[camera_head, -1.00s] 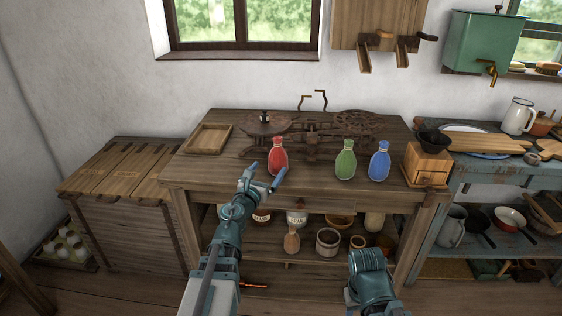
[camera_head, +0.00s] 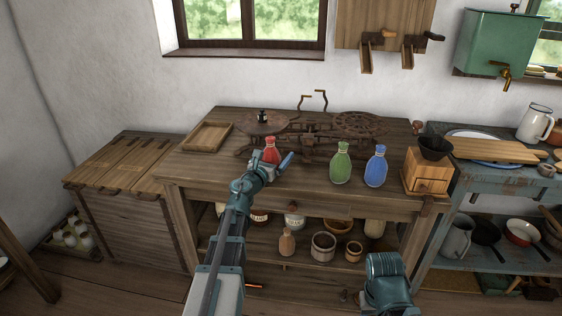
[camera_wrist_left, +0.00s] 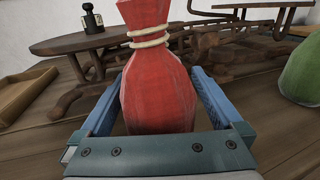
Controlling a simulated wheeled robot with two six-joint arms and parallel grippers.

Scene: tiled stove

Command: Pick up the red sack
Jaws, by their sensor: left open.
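The red sack (camera_head: 271,150) stands upright on the wooden table, with a pale cord around its neck. In the left wrist view the red sack (camera_wrist_left: 158,85) sits between the two blue fingers of my left gripper (camera_wrist_left: 160,95). The fingers are open on either side of it, with a small gap at the right. In the head view my left gripper (camera_head: 270,161) hides the sack's lower part. My right arm shows at the bottom, but its fingers are not visible.
A green sack (camera_head: 340,163) and a blue sack (camera_head: 376,167) stand to the right. An iron scale (camera_head: 310,135) is close behind the red sack. A wooden tray (camera_head: 207,137) lies at the left and a coffee grinder (camera_head: 427,172) at the right. Bare tabletop lies left of the gripper.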

